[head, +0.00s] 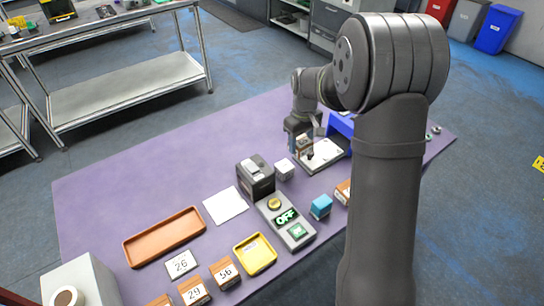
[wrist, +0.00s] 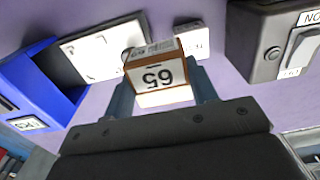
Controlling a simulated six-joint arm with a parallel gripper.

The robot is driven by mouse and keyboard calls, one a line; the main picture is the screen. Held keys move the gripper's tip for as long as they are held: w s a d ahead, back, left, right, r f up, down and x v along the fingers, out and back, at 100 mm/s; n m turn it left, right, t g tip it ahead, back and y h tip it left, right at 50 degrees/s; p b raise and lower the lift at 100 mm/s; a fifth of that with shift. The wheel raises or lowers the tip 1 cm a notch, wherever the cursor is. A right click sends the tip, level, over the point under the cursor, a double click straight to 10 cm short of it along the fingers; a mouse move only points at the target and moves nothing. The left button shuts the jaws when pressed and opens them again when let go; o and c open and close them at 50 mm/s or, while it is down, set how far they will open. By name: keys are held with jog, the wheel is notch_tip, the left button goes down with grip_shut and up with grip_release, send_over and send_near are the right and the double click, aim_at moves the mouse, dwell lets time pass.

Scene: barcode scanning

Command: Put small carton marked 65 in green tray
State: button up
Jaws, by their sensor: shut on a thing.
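The small carton marked 65 (wrist: 157,76) is brown and white, and its number appears upside down in the wrist view. My gripper (wrist: 162,92) is shut on it, with a finger at each side. In the head view my gripper (head: 302,136) points down and holds the carton (head: 304,147) over or near the left end of a white plate (head: 325,157). I cannot tell the exact gap below it. I see no green tray in either view; my arm hides part of the table.
A blue bin (wrist: 38,82) stands beside the white plate. A white block (head: 284,169), a dark device (head: 256,177) and a grey switch box (head: 286,222) are nearby. A yellow tray (head: 272,262), a terracotta tray (head: 127,253) and several numbered cartons lie nearer the front.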

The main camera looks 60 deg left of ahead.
jog(key=s+a+f, duration=0.1)
jog(key=a, duration=0.1)
jog(key=s+a+f, duration=0.4)
jog(key=a, duration=0.1)
jog(key=shift+a+f, duration=0.1)
jog(key=shift+f, duration=2.05)
jog(key=shift+f, duration=0.1)
jog(key=o, duration=1.1)
jog(key=shift+f, duration=0.1)
jog(key=shift+o, duration=0.2)
jog(key=shift+o, duration=0.5)
notch_tip(320, 180, up, 12)
jog(key=shift+r, duration=0.2)
